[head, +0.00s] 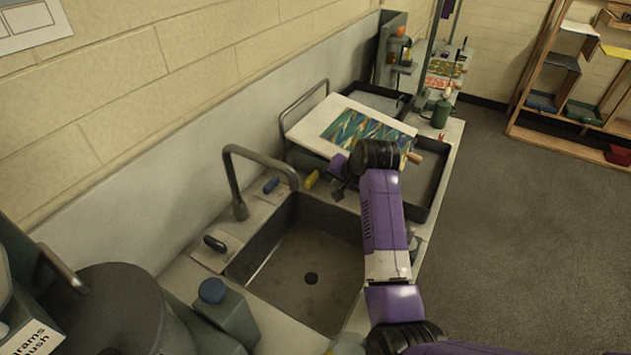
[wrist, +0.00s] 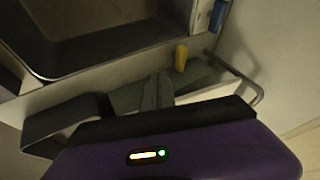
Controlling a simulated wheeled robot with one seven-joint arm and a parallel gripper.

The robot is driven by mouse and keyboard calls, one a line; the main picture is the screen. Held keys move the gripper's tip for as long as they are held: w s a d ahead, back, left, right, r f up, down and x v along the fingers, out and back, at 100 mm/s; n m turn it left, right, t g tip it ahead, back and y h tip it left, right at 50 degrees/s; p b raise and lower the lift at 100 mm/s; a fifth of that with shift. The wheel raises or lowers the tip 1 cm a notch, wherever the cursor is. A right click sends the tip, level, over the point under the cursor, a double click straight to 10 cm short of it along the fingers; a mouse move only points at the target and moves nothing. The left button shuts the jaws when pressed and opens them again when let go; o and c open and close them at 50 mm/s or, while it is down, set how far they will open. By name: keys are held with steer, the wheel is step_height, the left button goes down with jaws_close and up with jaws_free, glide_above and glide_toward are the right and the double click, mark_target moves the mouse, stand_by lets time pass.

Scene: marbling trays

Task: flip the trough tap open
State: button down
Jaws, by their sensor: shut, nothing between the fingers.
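The trough (head: 290,262) is a dark grey basin with a drain, with a curved grey spout (head: 240,208) at its back edge. No water shows. A black lever (head: 214,243) lies on a light plate left of the spout. A blue handle (head: 271,185) and a yellow piece (head: 312,179) sit to its right. I cannot tell which one is the tap's handle. My gripper (head: 338,191) is shut and empty, above the trough's far right end. In the wrist view its fingers (wrist: 158,88) point near the yellow piece (wrist: 181,57), apparently apart from it; the blue handle (wrist: 217,15) is farther off.
A tilted board with a marbled sheet (head: 360,132) rests beside a wire rack (head: 303,100) behind my wrist. A dark tray (head: 428,180) lies right of it. A grey jug with a blue cap (head: 212,291) and a dark round drum (head: 105,315) stand at the front left.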

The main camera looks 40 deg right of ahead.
mark_target(312, 179)
steer(key=b+x, duration=0.2)
steer(key=x, duration=0.8)
steer(key=shift+s, duration=0.15)
steer(key=w+b, duration=0.1)
steer(key=w+a+b, duration=0.1)
steer(key=w, duration=0.1)
steer(key=shift+f, duration=0.15)
steer(key=shift+w+a+b, duration=0.2)
steer(key=shift+w+b, duration=0.1)
steer(key=shift+w, duration=0.2)
steer(key=shift+a+m+b, duration=0.2)
steer(key=shift+m+b, duration=0.1)
steer(key=shift+b, duration=0.1)
